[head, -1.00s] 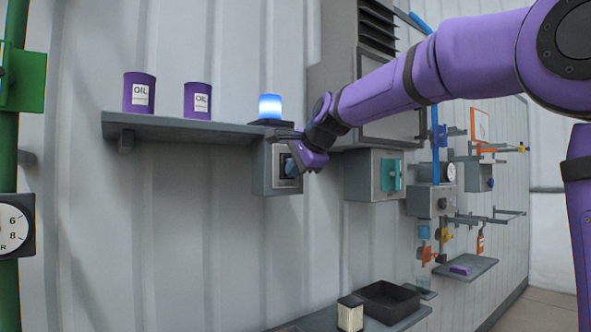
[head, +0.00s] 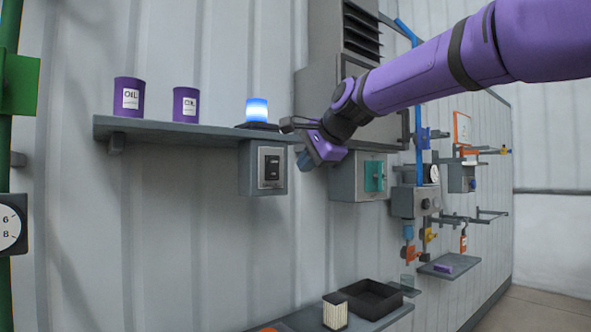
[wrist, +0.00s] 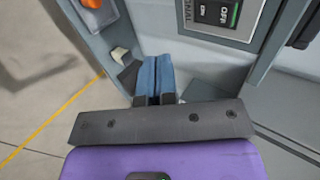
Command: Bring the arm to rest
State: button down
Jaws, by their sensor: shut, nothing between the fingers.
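My gripper (head: 304,160) is in the head view, at the end of my purple arm. It is in the air in front of the wall, just right of a grey switch box (head: 263,168) under the shelf. In the wrist view, the blue fingers of my gripper (wrist: 154,75) are pressed together with nothing between them. The switch box's dark panel (wrist: 222,14) shows at the top of the wrist view, apart from the fingers. The blue beacon (head: 257,111) on the shelf is lit.
A shelf (head: 190,133) holds two purple oil cans (head: 129,97). A box with a teal front (head: 374,176) is right of my gripper. Lower down, a bench holds a black tray (head: 371,298) and a ribbed block (head: 335,312). A green post (head: 14,120) stands at the left.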

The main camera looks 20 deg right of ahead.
jog(key=s+d+f+n+g+h, duration=0.1)
jog(key=s+d+f+n+g, duration=0.1)
jog(key=s+f+n, duration=0.5)
jog(key=s+d+f+n+g+h, duration=0.2)
jog(key=s+f+n, duration=0.5)
jog(key=s+f, duration=0.9)
jog(key=s, duration=0.8)
jog(key=shift+s+f+g, duration=0.2)
jog(key=shift+f+g, duration=0.1)
jog(key=shift+f, duration=0.05)
